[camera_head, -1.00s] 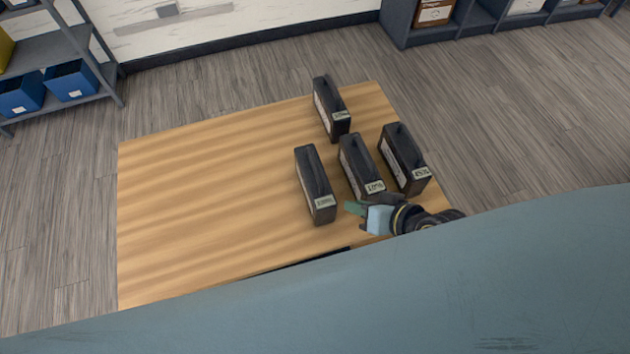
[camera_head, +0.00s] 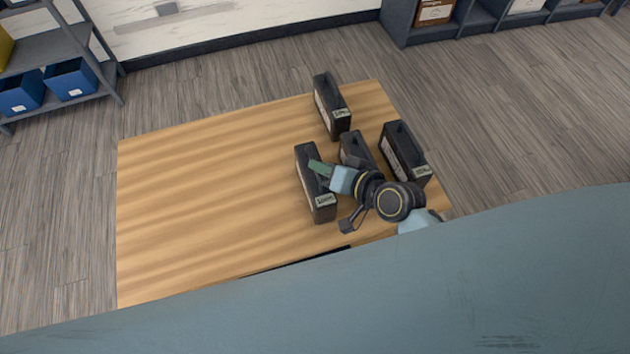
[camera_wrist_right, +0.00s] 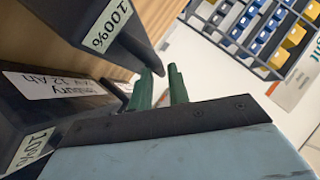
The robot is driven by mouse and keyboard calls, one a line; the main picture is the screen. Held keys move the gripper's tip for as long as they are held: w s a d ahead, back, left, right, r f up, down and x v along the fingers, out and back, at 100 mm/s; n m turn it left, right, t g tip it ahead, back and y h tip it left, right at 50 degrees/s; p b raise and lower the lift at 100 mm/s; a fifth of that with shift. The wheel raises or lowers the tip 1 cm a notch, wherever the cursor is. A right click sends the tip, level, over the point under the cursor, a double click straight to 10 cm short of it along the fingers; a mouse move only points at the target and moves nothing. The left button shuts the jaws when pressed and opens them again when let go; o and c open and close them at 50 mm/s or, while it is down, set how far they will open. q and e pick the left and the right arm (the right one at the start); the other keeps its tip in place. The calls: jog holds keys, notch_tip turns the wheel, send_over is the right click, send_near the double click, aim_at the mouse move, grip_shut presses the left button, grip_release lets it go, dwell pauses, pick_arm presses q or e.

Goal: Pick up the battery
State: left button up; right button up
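Several black box-shaped batteries stand on the wooden table. In the head view they are a left one (camera_head: 308,172), a partly hidden middle one (camera_head: 354,147), a right one (camera_head: 404,155) and a back one (camera_head: 328,108). My right gripper (camera_head: 320,168) has its green fingertips over the top of the left battery, and its arm covers much of the middle one. In the right wrist view, the gripper's two green fingers (camera_wrist_right: 160,84) are apart, close to the end of a battery labelled 100% (camera_wrist_right: 112,38). Another labelled battery (camera_wrist_right: 50,95) shows at left. My left gripper is out of view.
The left part of the table (camera_head: 190,210) is clear. A shelf with blue bins (camera_head: 70,78) stands at the upper left, and a dark low shelf (camera_head: 480,22) at the upper right. Grey plank floor surrounds the table.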

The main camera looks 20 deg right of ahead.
jog(key=x, duration=0.3)
jog(key=shift+w+f, duration=0.1)
jog(key=shift+c, duration=0.5)
grip_shut()
dwell(0.7)
